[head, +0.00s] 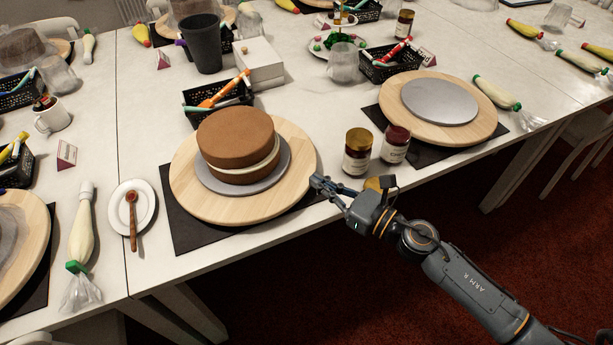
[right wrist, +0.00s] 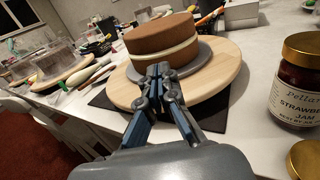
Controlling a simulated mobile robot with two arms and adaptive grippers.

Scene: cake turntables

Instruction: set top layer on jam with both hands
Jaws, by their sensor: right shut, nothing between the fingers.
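A brown sponge top layer (head: 235,135) rests on a pale filling band (head: 240,170) over a brown bottom layer (head: 245,176), slightly offset from it in the head view. The stack stands on a grey disc (head: 285,165) on a round wooden turntable (head: 195,200). The right wrist view shows the top layer (right wrist: 160,35) and the pale band (right wrist: 165,62). No red jam shows between the layers. My right gripper (head: 316,182) is at the turntable's right rim, apart from the cake. Its fingers (right wrist: 158,70) are together and empty. My left gripper is out of view.
A loose gold lid (right wrist: 306,157) lies nearby. A black basket (head: 215,108) stands behind; a plate with a spoon (head: 132,215) is left.

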